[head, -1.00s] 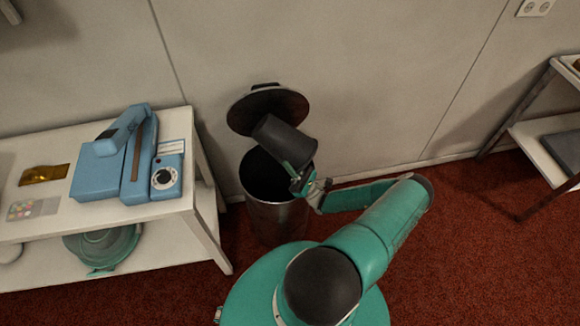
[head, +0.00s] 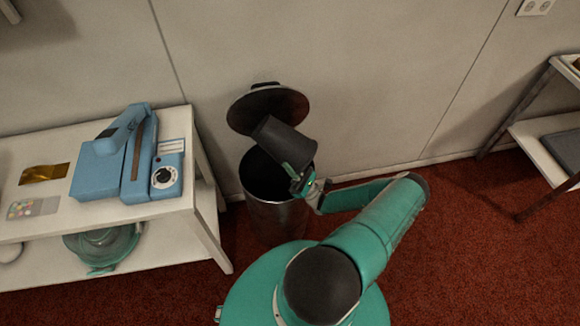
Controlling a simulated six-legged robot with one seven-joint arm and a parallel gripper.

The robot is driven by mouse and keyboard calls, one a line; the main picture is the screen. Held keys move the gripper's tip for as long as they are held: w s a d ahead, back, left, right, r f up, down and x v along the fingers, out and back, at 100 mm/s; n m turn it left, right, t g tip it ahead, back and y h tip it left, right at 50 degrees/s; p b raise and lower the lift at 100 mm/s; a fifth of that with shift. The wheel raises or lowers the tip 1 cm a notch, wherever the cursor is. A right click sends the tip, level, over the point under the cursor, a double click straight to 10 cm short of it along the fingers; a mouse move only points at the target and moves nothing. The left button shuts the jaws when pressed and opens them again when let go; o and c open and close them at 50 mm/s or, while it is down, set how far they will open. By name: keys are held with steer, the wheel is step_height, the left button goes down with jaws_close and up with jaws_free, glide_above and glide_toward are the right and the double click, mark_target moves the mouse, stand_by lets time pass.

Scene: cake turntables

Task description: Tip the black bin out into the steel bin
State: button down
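The steel bin (head: 277,219) stands on the red carpet against the wall, right of the white table. Its round lid (head: 262,108) is raised at the back, and its inside looks dark. The black bin (head: 286,143) is tilted on its side above the steel bin's opening, its wider end toward the lower right. My gripper (head: 299,180) is at the black bin's lower right edge and appears shut on its rim; the fingertips are partly hidden. I cannot see into the black bin or see anything falling from it.
A white table (head: 170,213) at left holds a blue device (head: 122,160), a gold packet (head: 44,173) and a card. Another shelf unit (head: 540,130) stands at right. Carpet between is clear.

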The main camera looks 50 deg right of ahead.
steer(key=shift+r, duration=3.05)
